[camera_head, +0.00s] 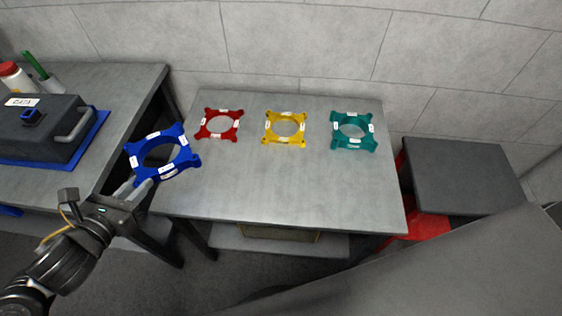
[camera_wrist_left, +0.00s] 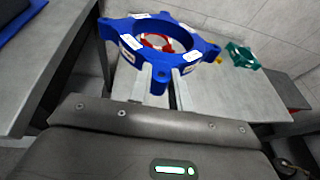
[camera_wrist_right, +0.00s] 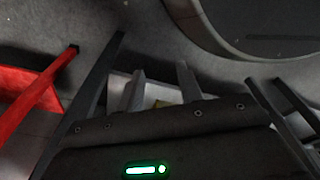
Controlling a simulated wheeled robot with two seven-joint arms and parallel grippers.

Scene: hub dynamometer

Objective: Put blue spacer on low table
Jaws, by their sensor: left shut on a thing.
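The blue spacer (camera_head: 168,133), a square ring with corner lugs and white labels, is in my left gripper (camera_head: 138,190). The gripper is shut on its near edge, and the spacer is held tilted over the left edge of the middle grey table (camera_head: 290,185). In the left wrist view the blue spacer (camera_wrist_left: 115,28) sits at the fingertips, with the table beyond it. I cannot tell its exact height above the table. My right gripper (camera_wrist_right: 160,78) is outside the head view; in its wrist view the fingers are apart with nothing between them.
Red (camera_head: 207,131), yellow (camera_head: 271,128) and teal (camera_head: 340,143) spacers lie along the table's back half; its front half is clear. A left bench bears a dark handled case (camera_head: 45,125) on a blue base. A dark-topped stand (camera_head: 465,175) and red object (camera_head: 428,225) are at right.

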